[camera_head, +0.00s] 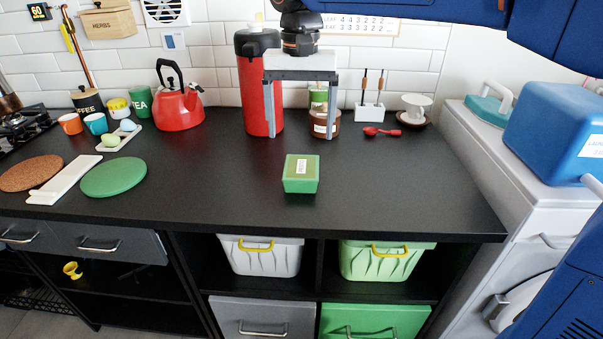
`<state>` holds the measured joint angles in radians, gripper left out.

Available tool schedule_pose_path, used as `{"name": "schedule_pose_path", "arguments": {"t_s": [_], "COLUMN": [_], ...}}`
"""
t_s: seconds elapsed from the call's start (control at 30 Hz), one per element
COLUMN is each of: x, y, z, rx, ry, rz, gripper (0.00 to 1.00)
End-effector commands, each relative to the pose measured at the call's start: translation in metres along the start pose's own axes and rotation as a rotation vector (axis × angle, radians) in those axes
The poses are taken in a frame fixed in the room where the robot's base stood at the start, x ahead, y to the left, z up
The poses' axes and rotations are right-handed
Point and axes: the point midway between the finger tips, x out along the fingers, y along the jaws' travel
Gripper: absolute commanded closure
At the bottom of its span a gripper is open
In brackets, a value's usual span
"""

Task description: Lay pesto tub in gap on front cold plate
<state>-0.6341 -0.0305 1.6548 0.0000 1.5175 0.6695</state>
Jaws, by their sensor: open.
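A green square tub (301,181) with a pale label on its lid stands upright on the black worktop, right of centre. Its label is too small to read, but it fits the pesto tub. My gripper (300,136) points down with its two grey fingers wide apart and nothing between them. In the picture it is just above the tub and apart from it. A long white plate (70,176) lies at the left between two round mats; it fits the front cold plate. A second white plate (112,146) behind it holds small green and pale blue things. No gap is clear to see.
A cork mat (30,174) and a green mat (113,179) flank the front plate. A red kettle (180,107), a red flask (260,85), a brown jar (318,127) and a red spoon (381,132) stand or lie behind. The worktop between green mat and tub is clear.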

Motion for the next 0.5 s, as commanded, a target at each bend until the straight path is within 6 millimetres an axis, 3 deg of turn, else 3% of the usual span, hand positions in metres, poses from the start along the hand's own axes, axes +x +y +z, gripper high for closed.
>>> {"name": "schedule_pose_path", "arguments": {"t_s": [0.3, 0.5], "x": [0.051, 0.062], "y": [0.0, 0.0], "z": [0.0, 0.0], "rx": [-0.001, -0.001], "ry": [-0.002, -0.001], "rz": [0.001, 0.001], "gripper": [0.16, 0.16]}}
